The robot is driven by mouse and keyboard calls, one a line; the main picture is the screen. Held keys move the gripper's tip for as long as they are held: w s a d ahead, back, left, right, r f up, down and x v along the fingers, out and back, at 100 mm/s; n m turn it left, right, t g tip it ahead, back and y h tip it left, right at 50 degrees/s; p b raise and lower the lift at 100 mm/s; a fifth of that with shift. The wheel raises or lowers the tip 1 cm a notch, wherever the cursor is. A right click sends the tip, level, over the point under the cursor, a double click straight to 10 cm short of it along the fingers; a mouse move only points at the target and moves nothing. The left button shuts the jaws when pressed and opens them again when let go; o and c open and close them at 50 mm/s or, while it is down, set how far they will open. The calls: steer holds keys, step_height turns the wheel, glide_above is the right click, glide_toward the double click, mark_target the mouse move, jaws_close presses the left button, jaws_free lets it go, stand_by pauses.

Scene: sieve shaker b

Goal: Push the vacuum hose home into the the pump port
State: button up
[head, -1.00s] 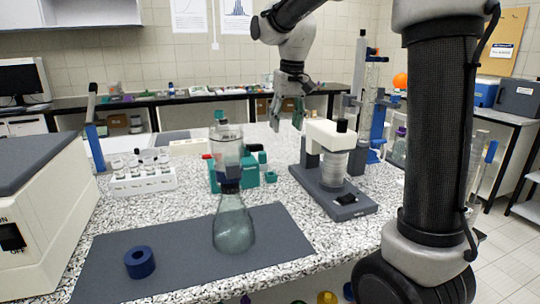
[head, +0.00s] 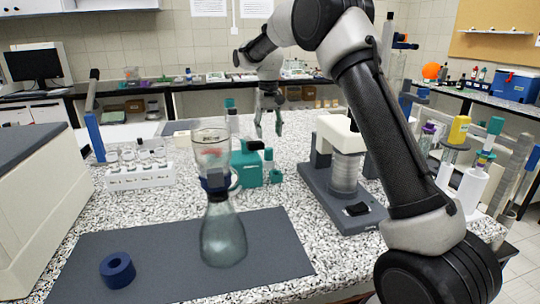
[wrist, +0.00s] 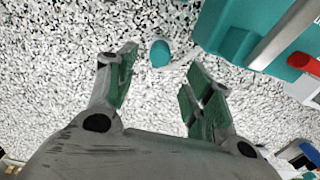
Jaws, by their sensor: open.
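The teal pump (head: 248,168) stands on the speckled bench behind the glass flask; the flask hides part of it. A teal body with a red piece (wrist: 303,63) fills the upper right of the wrist view. A small teal round piece (wrist: 160,52) shows between and just beyond my fingertips there; small teal pieces also show beside the pump in the head view (head: 276,176). I cannot tell which is the port, and no hose is clearly visible. My gripper (head: 268,128) is open and empty, pointing down behind the pump, also in the wrist view (wrist: 162,58).
A glass flask (head: 223,240) with a filter funnel (head: 212,150) stands on a dark mat (head: 160,265) in front, beside a blue ring (head: 117,270). A white-topped device (head: 340,135) stands right. A vial rack (head: 140,175) is left.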

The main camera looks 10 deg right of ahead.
mark_target(269, 148)
steer(key=shift+f, duration=0.1)
steer(key=shift+f, duration=4.4)
steer(key=c, duration=1.1)
steer(key=shift+r, duration=3)
jaws_close()
steer(key=shift+r, duration=0.1)
steer(key=shift+r, duration=1.4)
